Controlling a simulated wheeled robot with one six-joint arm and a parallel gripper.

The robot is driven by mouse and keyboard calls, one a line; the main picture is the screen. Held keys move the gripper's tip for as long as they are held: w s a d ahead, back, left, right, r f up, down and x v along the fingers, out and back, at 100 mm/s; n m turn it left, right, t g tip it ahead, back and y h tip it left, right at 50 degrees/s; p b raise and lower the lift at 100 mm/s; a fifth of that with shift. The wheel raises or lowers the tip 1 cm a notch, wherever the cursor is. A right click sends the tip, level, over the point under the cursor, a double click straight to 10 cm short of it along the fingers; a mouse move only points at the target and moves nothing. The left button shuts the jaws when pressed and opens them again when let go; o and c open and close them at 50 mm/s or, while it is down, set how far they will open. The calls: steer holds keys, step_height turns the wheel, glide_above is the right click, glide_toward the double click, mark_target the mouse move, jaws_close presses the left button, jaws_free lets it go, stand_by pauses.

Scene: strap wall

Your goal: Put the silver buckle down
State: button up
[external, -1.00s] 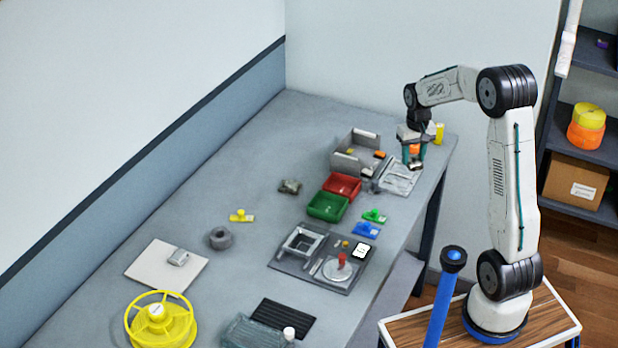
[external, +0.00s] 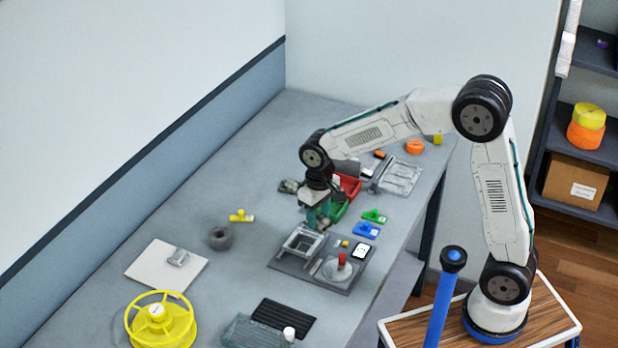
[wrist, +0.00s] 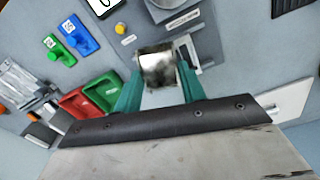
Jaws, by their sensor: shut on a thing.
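My gripper (external: 316,219) is low over the bench, just behind the square metal frame (external: 302,242) on the dark grey plate. Its teal fingers point down. In the wrist view the fingers of my gripper (wrist: 160,85) are shut on the silver buckle (wrist: 157,68), a shiny piece with dark and bright reflections. The buckle is too small and covered to make out in the external view. I cannot tell whether it touches anything below.
The green bin (wrist: 103,92) and red bin (wrist: 78,105) are close beside my gripper. A red-knobbed round dial (external: 338,270) shares the grey plate. Blue (external: 366,230) and green (external: 374,216) pieces lie to the right. Bench around the dark ring (external: 220,238) is mostly clear.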

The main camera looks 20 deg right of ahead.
steer(key=s+a+n, duration=0.3)
steer(key=s+a, duration=0.6)
steer(key=s, duration=0.5)
steer(key=f, duration=0.4)
steer(key=shift+w+a+f, duration=0.15)
steer(key=shift+a+f, duration=0.05)
steer(key=shift+f, duration=0.15)
steer(key=shift+w+a+f, duration=0.15)
steer(key=shift+w+a, duration=0.1)
glide_above(250, 273)
steer(key=shift+w+f, duration=0.1)
steer(key=shift+f, duration=2.4)
steer(key=shift+f, duration=0.15)
steer(key=o, duration=1)
